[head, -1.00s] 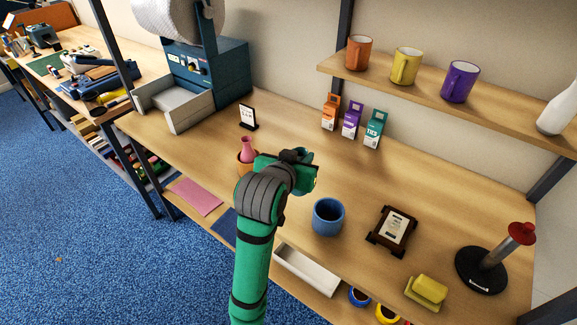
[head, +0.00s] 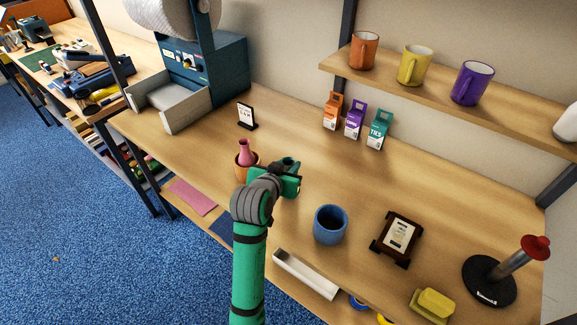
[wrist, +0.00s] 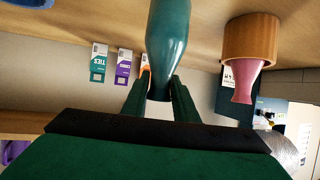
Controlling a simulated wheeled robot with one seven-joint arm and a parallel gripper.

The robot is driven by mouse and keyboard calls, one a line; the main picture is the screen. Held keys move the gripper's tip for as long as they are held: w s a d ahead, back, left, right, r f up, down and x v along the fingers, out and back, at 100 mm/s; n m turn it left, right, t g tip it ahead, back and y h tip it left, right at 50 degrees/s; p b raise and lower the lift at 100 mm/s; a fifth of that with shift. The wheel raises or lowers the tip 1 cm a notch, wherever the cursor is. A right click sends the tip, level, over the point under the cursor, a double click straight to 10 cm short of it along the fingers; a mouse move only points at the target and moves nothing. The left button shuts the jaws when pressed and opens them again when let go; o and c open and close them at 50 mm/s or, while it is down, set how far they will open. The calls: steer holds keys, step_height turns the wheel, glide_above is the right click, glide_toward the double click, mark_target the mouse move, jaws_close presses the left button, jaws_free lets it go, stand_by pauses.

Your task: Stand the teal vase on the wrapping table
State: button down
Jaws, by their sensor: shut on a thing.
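The teal vase (wrist: 168,45) is in my gripper (wrist: 158,92), whose two fingers are shut on its narrow neck in the wrist view. That view is upside down, and the vase's base runs out of its top edge. The wrapping table (head: 300,135) is the long wooden top beneath. Whether the vase's base touches it, I cannot tell.
A pink vase (head: 246,153) stands in a wooden pot (wrist: 252,38) just left of my gripper. A blue cup (head: 330,225) and a framed plaque (head: 397,238) stand to the right. Small boxes (head: 354,120) stand behind. The wood between boxes and cup is clear.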

steer(key=shift+s+f, duration=0.1)
steer(key=shift+f, duration=0.35)
steer(key=c, duration=1.4)
jaws_free()
steer(key=v, duration=1.2)
